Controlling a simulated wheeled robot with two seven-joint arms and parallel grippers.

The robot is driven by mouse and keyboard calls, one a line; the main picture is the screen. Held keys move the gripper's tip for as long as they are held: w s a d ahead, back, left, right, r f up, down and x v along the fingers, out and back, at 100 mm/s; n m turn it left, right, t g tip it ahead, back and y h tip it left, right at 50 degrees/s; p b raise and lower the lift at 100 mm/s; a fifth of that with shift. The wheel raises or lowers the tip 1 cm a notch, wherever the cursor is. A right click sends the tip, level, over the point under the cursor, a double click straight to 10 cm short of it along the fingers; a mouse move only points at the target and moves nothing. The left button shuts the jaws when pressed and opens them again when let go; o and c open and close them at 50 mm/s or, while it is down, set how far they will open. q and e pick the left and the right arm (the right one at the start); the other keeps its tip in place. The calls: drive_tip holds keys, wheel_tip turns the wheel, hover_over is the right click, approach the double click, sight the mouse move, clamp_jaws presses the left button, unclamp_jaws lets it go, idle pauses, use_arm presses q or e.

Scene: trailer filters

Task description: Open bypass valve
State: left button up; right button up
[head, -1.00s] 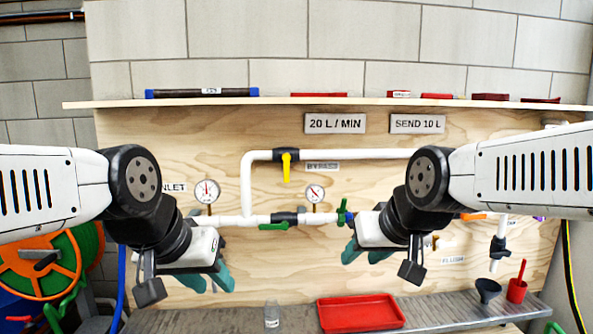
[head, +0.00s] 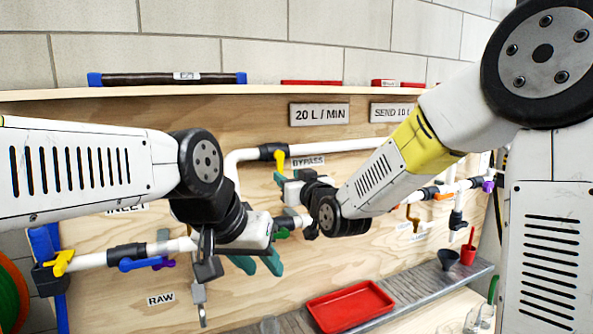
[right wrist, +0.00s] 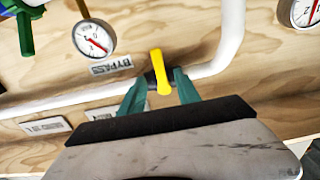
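The bypass valve has a yellow lever (head: 280,160) on a black body (head: 266,152) in the white upper pipe, left of the BYPASS label (head: 308,161). The lever points down, across the pipe. My right gripper (head: 284,181) is just below the valve in the head view. In the right wrist view its two teal fingers stand apart, one on each side of the yellow lever (right wrist: 159,70); whether they touch it I cannot tell. My left gripper (head: 258,264) is open and empty, low in front of the board, away from the bypass valve.
A lower pipe carries a blue-handled valve (head: 140,264) and a yellow-handled one (head: 58,263) at the left. A gauge (right wrist: 93,40) is near the bypass pipe. A red tray (head: 350,306) lies on the grey bench. My right arm hides much of the board's middle and right.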

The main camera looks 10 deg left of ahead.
sight(281, 171)
drive_tip(key=x, duration=0.6)
drive_tip(key=shift+w+a, duration=0.3)
clamp_jaws()
idle(1.1)
